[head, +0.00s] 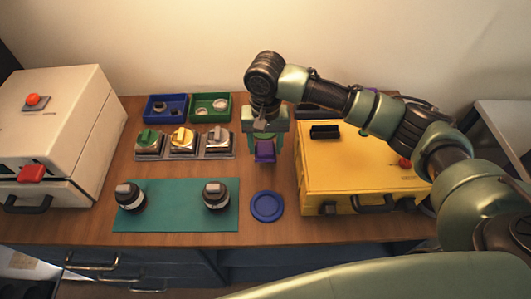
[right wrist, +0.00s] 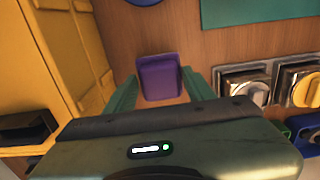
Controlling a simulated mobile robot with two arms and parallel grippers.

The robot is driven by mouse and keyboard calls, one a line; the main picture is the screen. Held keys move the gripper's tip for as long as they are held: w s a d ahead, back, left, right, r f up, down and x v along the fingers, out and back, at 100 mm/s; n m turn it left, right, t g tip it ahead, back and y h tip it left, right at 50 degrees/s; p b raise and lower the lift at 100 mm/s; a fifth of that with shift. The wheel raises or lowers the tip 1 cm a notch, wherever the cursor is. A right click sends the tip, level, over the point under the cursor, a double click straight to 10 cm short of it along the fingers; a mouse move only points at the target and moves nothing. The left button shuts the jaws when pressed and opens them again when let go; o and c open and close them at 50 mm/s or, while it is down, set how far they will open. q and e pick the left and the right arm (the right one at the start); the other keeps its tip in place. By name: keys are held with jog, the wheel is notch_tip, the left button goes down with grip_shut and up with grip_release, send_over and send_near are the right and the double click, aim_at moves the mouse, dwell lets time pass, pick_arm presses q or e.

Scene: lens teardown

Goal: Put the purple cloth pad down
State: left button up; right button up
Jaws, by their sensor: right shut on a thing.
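The purple cloth pad (head: 265,156) is between the fingers of my right gripper (head: 264,148) in the head view, over the wood between the row of knobs and the yellow box. In the right wrist view the pad (right wrist: 160,77) shows at the fingertips of my right gripper (right wrist: 160,85), one green finger at each side. The gripper is shut on it. Whether the pad touches the table cannot be told. A round blue dish (head: 267,206) lies just in front of the pad, and its edge shows in the wrist view (right wrist: 145,1). My left gripper is not in view.
The yellow box (head: 350,187) stands close on the right. Three knob units (head: 183,141) stand on the left, with blue (head: 166,108) and green (head: 211,106) trays behind. A teal mat (head: 170,207) holds two dark jar-like objects. Bare wood (head: 243,178) lies around the dish.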

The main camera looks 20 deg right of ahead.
aim_at(265, 155)
notch_tip(265, 155, down, 4)
jog(key=shift+r, duration=0.15)
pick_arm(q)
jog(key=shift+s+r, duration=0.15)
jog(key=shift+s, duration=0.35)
pick_arm(e)
jog(key=shift+f, duration=0.3)
jog(key=o, duration=1.5)
jog(key=shift+f, duration=0.15)
jog(key=shift+c, duration=0.2)
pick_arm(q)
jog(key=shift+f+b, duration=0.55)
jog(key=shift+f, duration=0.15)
pick_arm(e)
notch_tip(265, 155, up, 12)
jog(key=shift+r, duration=0.2)
